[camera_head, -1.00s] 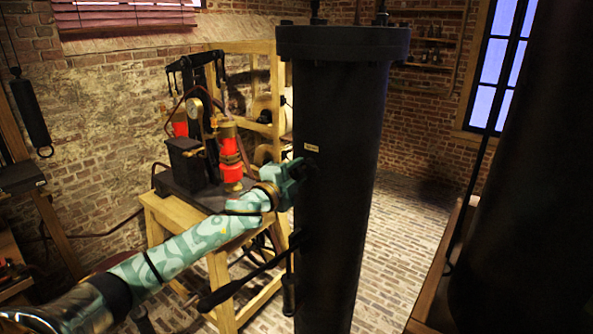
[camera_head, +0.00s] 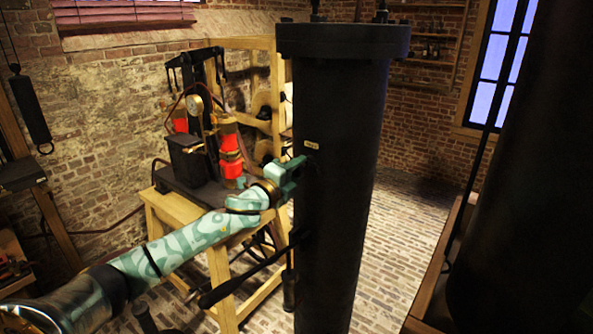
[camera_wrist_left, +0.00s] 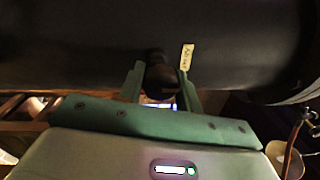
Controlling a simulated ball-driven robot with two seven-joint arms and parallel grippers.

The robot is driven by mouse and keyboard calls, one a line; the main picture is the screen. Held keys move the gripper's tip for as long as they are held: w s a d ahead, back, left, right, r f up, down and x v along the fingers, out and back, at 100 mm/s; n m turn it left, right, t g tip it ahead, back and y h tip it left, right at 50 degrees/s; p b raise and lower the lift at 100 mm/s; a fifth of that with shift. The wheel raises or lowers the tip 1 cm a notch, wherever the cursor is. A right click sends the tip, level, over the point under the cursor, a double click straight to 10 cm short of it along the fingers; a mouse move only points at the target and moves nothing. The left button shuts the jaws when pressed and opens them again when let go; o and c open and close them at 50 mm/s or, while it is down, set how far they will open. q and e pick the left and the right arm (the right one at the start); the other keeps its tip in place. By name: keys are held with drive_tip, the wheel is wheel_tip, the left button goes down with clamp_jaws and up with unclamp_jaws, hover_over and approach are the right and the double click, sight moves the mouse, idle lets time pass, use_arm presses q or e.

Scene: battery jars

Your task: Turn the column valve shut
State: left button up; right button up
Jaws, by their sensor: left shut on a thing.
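The tall black column (camera_head: 338,230) stands upright in the middle of the head view, with a small pale label (camera_head: 312,145) near the grip. My left gripper (camera_head: 299,168) is at the column's left side, just below the label. In the left wrist view its two green fingers (camera_wrist_left: 161,80) lie on either side of a dark round valve knob (camera_wrist_left: 160,76) on the column, and are shut on it. The label (camera_wrist_left: 187,57) shows beside one finger. In the head view the knob is hidden by the gripper. My right gripper is not in view.
A black-handled lever (camera_head: 245,277) sticks out from the column below my left arm. Behind the arm, a wooden stand (camera_head: 222,275) carries red jars (camera_head: 230,160) and a black apparatus. A large dark cylinder (camera_head: 530,200) fills the right side. Brick floor lies open between.

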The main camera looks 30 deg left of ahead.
use_arm(q)
drive_tip(key=o, duration=1)
drive_tip(key=shift+d, duration=0.1)
drive_tip(key=shift+c, duration=0.2)
drive_tip(key=s+a+f+b, duration=0.1)
drive_tip(key=s+b, duration=0.2)
drive_tip(key=s, duration=1.3)
drive_tip(key=shift+s+a, duration=0.15)
drive_tip(key=shift+a, duration=0.05)
